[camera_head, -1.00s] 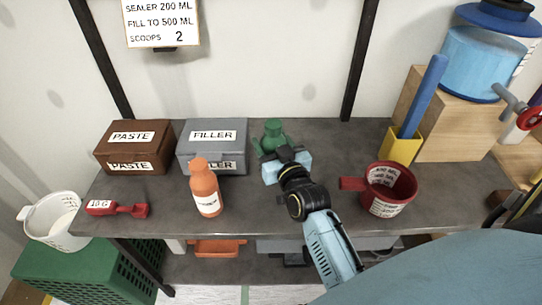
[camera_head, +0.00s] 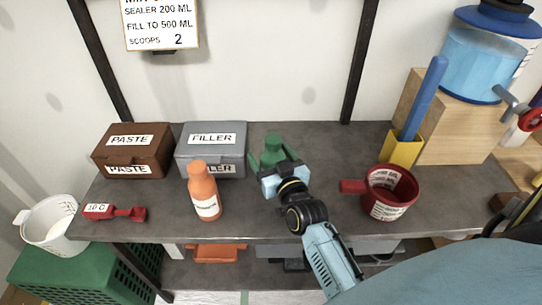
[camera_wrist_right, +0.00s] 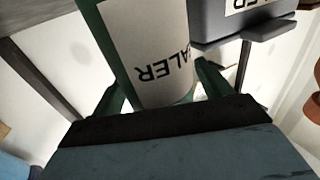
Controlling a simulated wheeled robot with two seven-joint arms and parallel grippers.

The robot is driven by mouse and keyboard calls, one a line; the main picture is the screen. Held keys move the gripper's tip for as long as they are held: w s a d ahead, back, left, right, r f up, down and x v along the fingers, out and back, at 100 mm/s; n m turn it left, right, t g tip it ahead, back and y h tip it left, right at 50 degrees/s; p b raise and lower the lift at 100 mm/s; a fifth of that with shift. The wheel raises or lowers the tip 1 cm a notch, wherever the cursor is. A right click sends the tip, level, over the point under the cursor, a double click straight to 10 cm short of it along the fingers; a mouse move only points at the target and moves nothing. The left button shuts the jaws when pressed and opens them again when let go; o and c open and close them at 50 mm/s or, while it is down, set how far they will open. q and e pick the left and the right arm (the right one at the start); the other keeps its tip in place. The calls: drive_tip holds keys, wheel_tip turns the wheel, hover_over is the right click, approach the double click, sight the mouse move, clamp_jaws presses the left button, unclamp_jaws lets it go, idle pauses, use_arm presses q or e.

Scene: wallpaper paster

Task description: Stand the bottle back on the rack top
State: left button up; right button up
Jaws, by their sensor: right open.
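The green bottle (camera_head: 273,146) stands upright at the back of the grey rack top (camera_head: 335,150), just right of the filler box. In the right wrist view the bottle (camera_wrist_right: 150,50) shows a white label reading "...ALER", upside down. My right gripper (camera_head: 272,166) is open, with its green fingers on either side of the bottle. The lower part of the bottle is hidden behind the gripper in the head view, so its contact with the rack top is not visible. My left gripper is not in view.
An orange bottle (camera_head: 203,190), grey filler box (camera_head: 211,150), brown paste box (camera_head: 130,155) and red scoop (camera_head: 115,212) stand to the left. A red measuring cup (camera_head: 388,195) and yellow holder (camera_head: 401,151) are to the right. The rack top behind my arm is clear.

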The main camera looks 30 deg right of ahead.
drive_tip(key=shift+r, duration=0.15)
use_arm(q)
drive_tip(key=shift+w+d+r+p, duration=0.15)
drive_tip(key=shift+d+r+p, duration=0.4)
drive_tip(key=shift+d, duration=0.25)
use_arm(e)
drive_tip(key=s+a, duration=0.1)
drive_tip(key=s, duration=1.1)
drive_tip(key=shift+a, duration=0.4)
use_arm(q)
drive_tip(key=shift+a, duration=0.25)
